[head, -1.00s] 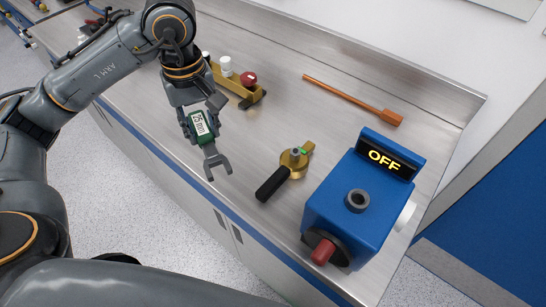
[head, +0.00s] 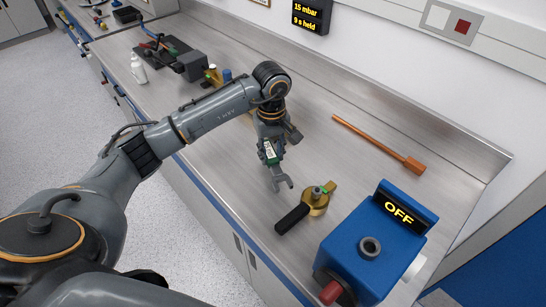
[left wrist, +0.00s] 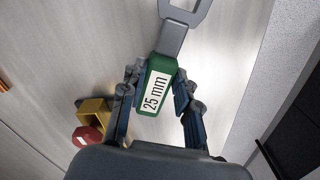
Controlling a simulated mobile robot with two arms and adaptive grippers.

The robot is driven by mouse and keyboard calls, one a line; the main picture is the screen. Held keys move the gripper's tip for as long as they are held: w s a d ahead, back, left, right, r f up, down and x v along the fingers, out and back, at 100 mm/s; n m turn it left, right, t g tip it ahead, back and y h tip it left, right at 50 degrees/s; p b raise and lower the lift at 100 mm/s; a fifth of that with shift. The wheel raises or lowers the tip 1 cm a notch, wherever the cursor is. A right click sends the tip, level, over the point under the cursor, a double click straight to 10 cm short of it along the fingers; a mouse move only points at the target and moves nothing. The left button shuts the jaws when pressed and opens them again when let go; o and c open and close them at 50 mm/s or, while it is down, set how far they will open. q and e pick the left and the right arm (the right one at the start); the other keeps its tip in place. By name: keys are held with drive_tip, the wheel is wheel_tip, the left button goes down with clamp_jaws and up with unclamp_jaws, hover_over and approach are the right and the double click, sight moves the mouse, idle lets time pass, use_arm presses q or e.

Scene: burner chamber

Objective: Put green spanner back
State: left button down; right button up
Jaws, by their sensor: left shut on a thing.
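The green spanner (left wrist: 157,88) has a green grip with a white "25 mm" label and a grey open-ended jaw. My left gripper (left wrist: 158,88) is shut on its green grip, one finger on each side. In the head view my left gripper (head: 269,150) holds the spanner (head: 283,181) above the steel bench, its jaw pointing down toward the viewer. No place for the spanner can be made out for certain. My right gripper is not in view.
A brass valve with a black handle (head: 292,218) is close to the spanner's jaw. A blue box marked OFF (head: 350,250) stands at the right. A copper-coloured rod tool (head: 380,143) lies behind. A white bottle (head: 138,68) and dark equipment (head: 190,65) are at the far left.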

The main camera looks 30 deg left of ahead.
sight(273, 155)
use_arm(q)
drive_tip(key=shift+w+f, duration=0.25)
drive_tip(key=shift+f, duration=0.05)
wheel_tip(273, 155, down, 2)
drive_tip(key=shift+d+f+p, duration=0.1)
drive_tip(key=shift+p, duration=0.9)
drive_tip(key=shift+w+f, duration=0.1)
drive_tip(key=shift+f, duration=0.55)
drive_tip(key=c, duration=1)
unclamp_jaws()
